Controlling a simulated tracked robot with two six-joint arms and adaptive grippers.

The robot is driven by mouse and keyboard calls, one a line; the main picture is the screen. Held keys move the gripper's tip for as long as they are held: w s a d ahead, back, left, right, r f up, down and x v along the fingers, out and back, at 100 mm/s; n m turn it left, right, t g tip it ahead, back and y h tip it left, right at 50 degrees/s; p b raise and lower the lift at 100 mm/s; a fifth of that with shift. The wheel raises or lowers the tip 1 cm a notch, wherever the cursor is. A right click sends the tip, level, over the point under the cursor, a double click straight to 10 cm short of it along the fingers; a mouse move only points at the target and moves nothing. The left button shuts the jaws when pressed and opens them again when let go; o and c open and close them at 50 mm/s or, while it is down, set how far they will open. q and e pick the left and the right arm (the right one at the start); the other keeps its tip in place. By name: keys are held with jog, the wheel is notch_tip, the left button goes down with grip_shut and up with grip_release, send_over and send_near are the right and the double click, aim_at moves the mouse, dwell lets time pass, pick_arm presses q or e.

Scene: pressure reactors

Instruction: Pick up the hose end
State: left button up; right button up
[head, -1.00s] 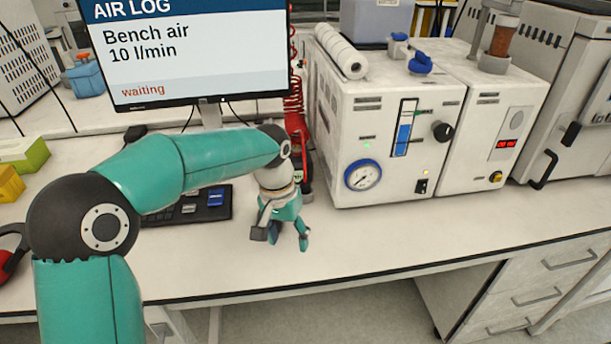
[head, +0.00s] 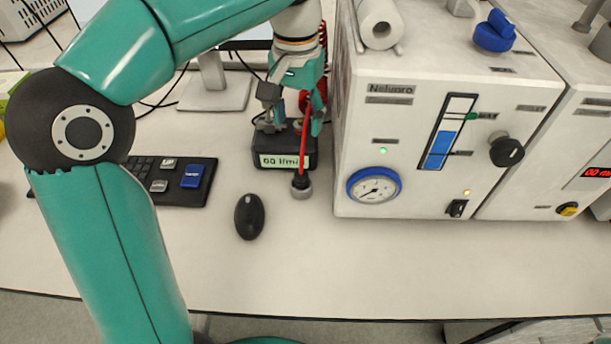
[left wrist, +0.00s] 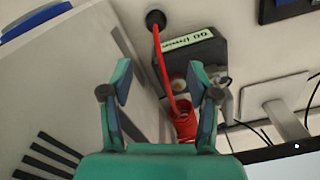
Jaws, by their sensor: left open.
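The red hose (head: 306,135) hangs down in front of a dark flow box and ends in a grey and black fitting, the hose end (head: 301,187), low near the bench top. The left wrist view shows the hose end (left wrist: 155,19) as a dark round fitting at the top, beyond the fingertips, with the red hose (left wrist: 161,65) running from it between the fingers in the picture. My left gripper (head: 292,118) is open and empty, above the hose end; it also shows in the left wrist view (left wrist: 160,78). My right gripper is out of view.
The flow box (head: 285,160) stands close beside the hose. The white reactor cabinet (head: 400,120) with a gauge is just to the right. A black mouse (head: 249,216), a keyboard (head: 140,180) and the monitor stand (head: 213,92) are to the left. The front bench top is clear.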

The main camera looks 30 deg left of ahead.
pick_arm(q)
jog(key=b, duration=0.1)
send_over(301, 174)
jog(key=f, duration=0.8)
jog(key=shift+w+a+f, duration=0.2)
jog(key=shift+w+a, duration=0.15)
jog(key=shift+w, duration=0.05)
jog(key=f, duration=0.3)
jog(key=s+f+b, duration=0.1)
jog(key=shift+d+f, duration=0.3)
jog(key=shift+f, duration=0.1)
jog(key=shift+w+f, duration=0.1)
jog(key=shift+f, duration=0.45)
grip_shut()
